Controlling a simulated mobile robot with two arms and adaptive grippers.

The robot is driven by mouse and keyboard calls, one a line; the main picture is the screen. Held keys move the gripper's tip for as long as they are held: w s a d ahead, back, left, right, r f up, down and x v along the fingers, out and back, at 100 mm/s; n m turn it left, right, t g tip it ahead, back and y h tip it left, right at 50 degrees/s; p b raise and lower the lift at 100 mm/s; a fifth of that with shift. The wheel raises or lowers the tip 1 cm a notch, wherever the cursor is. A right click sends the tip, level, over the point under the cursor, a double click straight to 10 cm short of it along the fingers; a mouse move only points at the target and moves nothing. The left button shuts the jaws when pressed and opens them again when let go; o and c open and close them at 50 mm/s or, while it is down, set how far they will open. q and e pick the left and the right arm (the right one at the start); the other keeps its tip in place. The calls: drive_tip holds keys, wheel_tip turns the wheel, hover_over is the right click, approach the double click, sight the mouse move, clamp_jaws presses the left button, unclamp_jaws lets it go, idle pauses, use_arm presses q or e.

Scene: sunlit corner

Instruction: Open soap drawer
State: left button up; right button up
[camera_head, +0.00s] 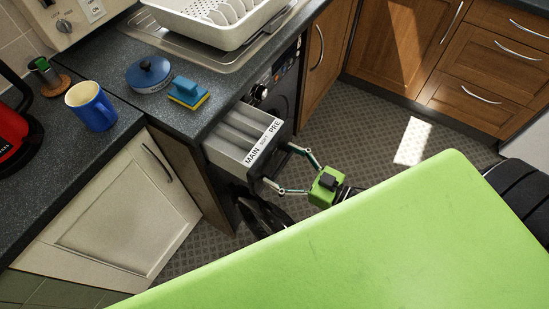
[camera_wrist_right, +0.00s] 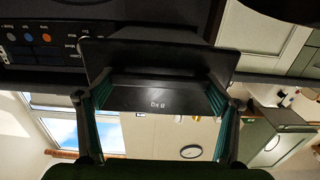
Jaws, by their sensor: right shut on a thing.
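The soap drawer (camera_head: 226,143) sticks out of the dark washing machine (camera_head: 285,88) under the counter. Its grey compartments show from above, with MAIN and PRE labels along the front. My right gripper (camera_head: 280,166) is shut on the drawer's dark front, with one finger at each side. My left gripper is not in view.
On the counter stand a blue mug (camera_head: 91,106), a blue lidded pot (camera_head: 149,74), a sponge with a blue holder (camera_head: 188,93) and a white dish rack (camera_head: 215,22). A cream cabinet (camera_head: 118,205) is at left. The patterned floor (camera_head: 345,125) right of the drawer is clear.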

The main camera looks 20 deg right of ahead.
drive_tip(key=o, duration=1.6)
drive_tip(key=v, duration=1.2)
drive_tip(key=shift+d+f, duration=0.1)
